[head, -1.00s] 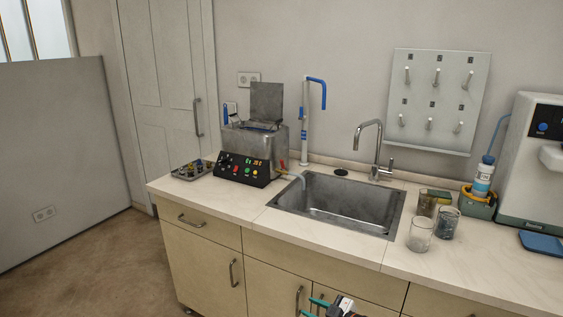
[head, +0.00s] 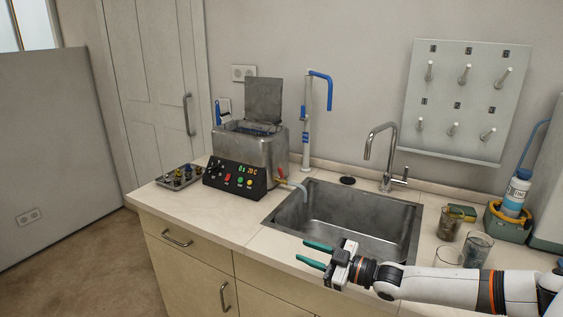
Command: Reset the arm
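My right gripper (head: 316,254) reaches in from the right in the head view, in front of the sink's near edge. Its two green fingers are spread apart and point left, with nothing between them. The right forearm stretches across the counter's front at the lower right and partly covers the glass beakers there. My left gripper is not in view.
A metal sink (head: 340,225) with a tap (head: 383,150) is set in the counter (head: 225,222). A lidded metal bath (head: 252,148) stands left of it, beside a small tray of parts (head: 180,177). Glass beakers (head: 478,248) and a bottle (head: 516,192) stand right.

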